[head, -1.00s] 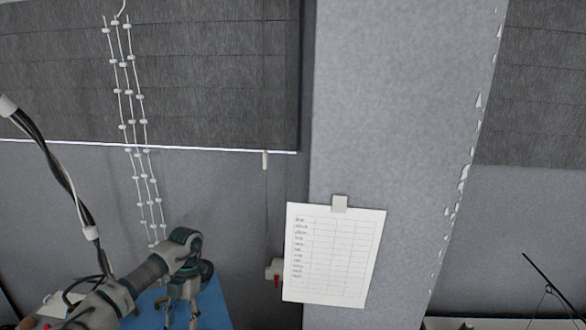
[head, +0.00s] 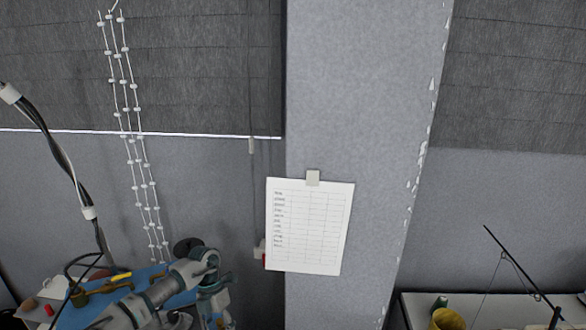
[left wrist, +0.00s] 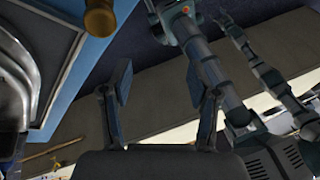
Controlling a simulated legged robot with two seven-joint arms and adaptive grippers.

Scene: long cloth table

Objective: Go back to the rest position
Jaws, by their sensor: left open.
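In the head view my left arm comes in from the bottom left over a blue-topped table (head: 185,300), and my left gripper (head: 218,318) hangs down at its right end, partly cut off by the bottom edge. In the left wrist view my left gripper (left wrist: 163,88) is open, its two dark fingers apart with nothing between them. Grey-green arm links of my own fill the right of that view. My right gripper cannot be made out in either view.
Several small items and cables lie on the table's left part, with a yellow-handled tool (head: 121,276). A paper sheet (head: 309,226) hangs on the grey pillar (head: 365,100). A yellow bucket (head: 450,319) stands at bottom right on a white surface (head: 415,303). A beaded hanging (head: 133,130) hangs left.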

